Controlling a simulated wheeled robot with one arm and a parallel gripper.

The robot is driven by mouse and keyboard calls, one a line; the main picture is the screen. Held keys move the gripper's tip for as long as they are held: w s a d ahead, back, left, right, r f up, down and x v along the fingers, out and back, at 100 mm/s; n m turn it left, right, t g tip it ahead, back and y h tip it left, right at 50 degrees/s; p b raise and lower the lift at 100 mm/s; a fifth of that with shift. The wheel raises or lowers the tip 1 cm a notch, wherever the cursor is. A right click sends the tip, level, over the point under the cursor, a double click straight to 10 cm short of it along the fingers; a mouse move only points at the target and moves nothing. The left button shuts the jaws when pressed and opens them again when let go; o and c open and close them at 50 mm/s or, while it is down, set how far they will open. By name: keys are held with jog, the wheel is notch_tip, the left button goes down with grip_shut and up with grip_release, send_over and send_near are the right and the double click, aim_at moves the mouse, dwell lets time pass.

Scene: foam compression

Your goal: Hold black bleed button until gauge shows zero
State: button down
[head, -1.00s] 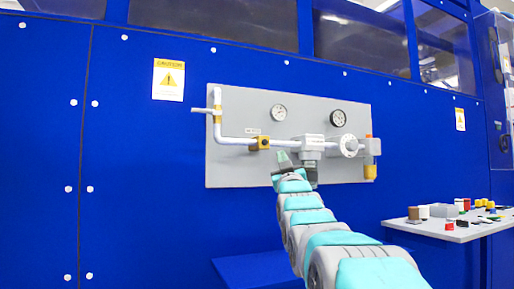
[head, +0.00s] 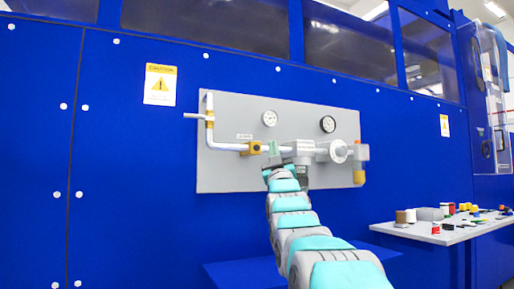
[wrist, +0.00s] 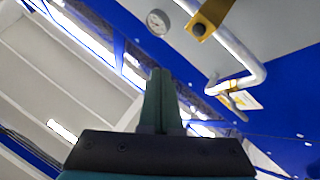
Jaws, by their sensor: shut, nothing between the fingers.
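The grey panel (head: 230,175) on the blue wall carries a white pipe (head: 228,146). In the wrist view, the closed fingers (wrist: 160,78) point up, with a gauge (wrist: 158,22) beyond. I cannot make out a black bleed button.
A yellow-bottomed bowl (head: 359,176) hangs at the pipe's right end. A side table (head: 400,231) with small coloured parts stands at the right. A pipe handle (head: 194,116) sticks out left.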

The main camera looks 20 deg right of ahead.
aim_at(257, 148)
jog(key=w+p, duration=0.2)
jog(key=w, duration=0.5)
jog(key=shift+w+a, duration=0.1)
jog(key=shift+w, duration=0.05)
dwell(1.8)
jog(key=shift+w, duration=0.35)
jog(key=shift+w, duration=0.45)
dwell(4.5)
